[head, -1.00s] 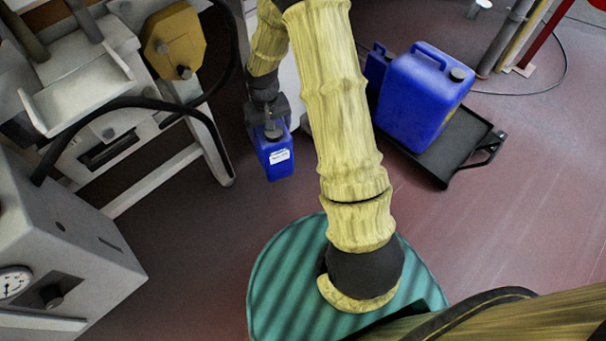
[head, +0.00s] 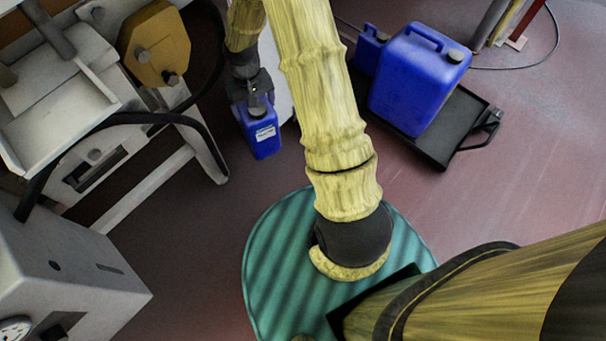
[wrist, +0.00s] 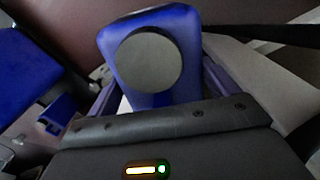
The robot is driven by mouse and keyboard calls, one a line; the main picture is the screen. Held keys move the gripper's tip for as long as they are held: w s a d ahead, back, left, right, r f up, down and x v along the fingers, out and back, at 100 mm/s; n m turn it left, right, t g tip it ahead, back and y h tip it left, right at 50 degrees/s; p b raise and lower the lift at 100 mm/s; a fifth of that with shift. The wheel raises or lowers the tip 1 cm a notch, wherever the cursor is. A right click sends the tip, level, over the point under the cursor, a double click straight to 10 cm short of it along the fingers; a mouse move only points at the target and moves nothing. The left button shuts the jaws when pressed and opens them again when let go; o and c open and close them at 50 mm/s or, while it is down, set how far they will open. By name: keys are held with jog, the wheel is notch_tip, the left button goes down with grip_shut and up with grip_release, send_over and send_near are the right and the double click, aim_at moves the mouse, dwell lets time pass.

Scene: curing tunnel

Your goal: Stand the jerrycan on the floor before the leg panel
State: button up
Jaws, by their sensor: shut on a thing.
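A small blue jerrycan (head: 264,141) with a pale label hangs upright below my gripper (head: 261,103). My gripper is shut on its top. In the wrist view the jerrycan (wrist: 190,45) sits between the fingers, its round grey cap facing the camera. Whether its base touches the floor I cannot tell. A white upright panel (head: 277,75), perhaps the leg panel, shows just behind and right of the jerrycan, partly hidden by my arm.
A large blue can (head: 415,90) and a smaller blue one (head: 369,48) stand on a black trolley (head: 455,127) at the right. A white machine frame (head: 150,185) with a black hose is at the left. Red floor (head: 240,195) is bare in front of the jerrycan.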

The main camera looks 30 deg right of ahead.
jog(key=s+d+f+n+b, duration=0.2)
jog(key=d+f+b, duration=0.4)
jog(key=f, duration=0.5)
jog(key=s+d+f+n+b, duration=0.2)
jog(key=d+f+b, duration=0.5)
jog(key=f, duration=0.4)
jog(key=shift+d, duration=0.25)
jog(key=shift+s, duration=0.1)
notch_tip(320, 180, down, 6)
jog(key=b, duration=0.4)
jog(key=shift+f, duration=0.1)
jog(key=shift+f+b, duration=1.25)
jog(key=shift+f, duration=0.75)
